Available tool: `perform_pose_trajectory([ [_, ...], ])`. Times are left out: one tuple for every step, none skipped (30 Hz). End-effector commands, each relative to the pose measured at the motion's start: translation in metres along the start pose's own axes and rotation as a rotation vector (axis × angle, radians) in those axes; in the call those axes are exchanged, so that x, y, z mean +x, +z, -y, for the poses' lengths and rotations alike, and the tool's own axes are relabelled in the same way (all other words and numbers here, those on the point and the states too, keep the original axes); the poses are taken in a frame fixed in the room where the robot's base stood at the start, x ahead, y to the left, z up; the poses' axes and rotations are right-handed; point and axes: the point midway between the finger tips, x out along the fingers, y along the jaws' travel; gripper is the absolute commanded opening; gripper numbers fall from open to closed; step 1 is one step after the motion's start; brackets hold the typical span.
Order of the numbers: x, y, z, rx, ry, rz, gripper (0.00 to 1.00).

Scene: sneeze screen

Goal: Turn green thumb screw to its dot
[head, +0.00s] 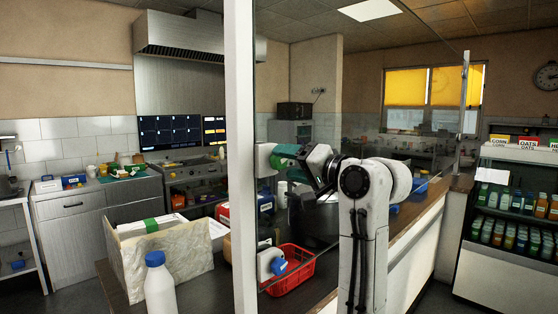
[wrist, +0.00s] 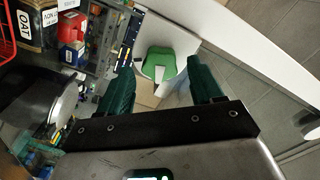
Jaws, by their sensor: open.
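The green thumb screw (wrist: 155,66) shows in the wrist view, with a white stripe on it, on a pale bracket. It lies in the gap between my two dark teal fingers (wrist: 160,70), seemingly a little beyond their tips. My gripper is open and not holding it. No dot can be made out. In the head view my gripper (head: 287,153) points left at the white upper clamp (head: 265,168) on the white post (head: 240,120). There the fingers largely cover the green screw. A lower white clamp (head: 264,262) carries a blue screw (head: 279,267).
A clear screen pane spans from the white post towards the far post (head: 463,110). A red basket (head: 293,275), a white bottle (head: 160,290) and a stone-textured box (head: 165,262) crowd the counter near the post. A dark pot (wrist: 45,105) shows left in the wrist view.

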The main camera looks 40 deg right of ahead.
Motion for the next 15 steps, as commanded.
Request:
perform_pose_trajectory([
  [-0.004,-0.001,0.000,0.001,0.001,0.000,0.66],
  [-0.006,-0.001,0.000,0.000,0.002,0.000,0.66],
  [-0.009,-0.001,0.000,0.000,0.001,0.000,0.66],
  [-0.011,-0.001,0.000,0.000,0.001,-0.001,0.66],
  [-0.013,-0.001,0.000,0.000,0.001,-0.001,0.66],
  [-0.016,-0.001,0.000,0.000,0.001,-0.001,0.66],
  [-0.018,-0.001,0.001,-0.001,0.001,-0.001,0.66],
  [-0.021,-0.001,0.001,0.000,0.001,-0.001,0.66],
  [-0.023,-0.001,0.000,0.000,0.001,0.000,0.66],
  [-0.026,-0.001,0.000,0.001,0.002,0.000,0.66],
  [-0.028,-0.001,0.000,0.001,0.001,0.000,0.66],
  [-0.031,-0.001,0.000,0.000,0.001,-0.001,0.66],
  [-0.032,-0.001,0.000,0.000,0.001,-0.001,0.66],
  [-0.034,-0.001,0.000,0.000,0.001,-0.001,0.66],
  [-0.035,-0.001,0.000,0.000,0.001,-0.001,0.66],
])
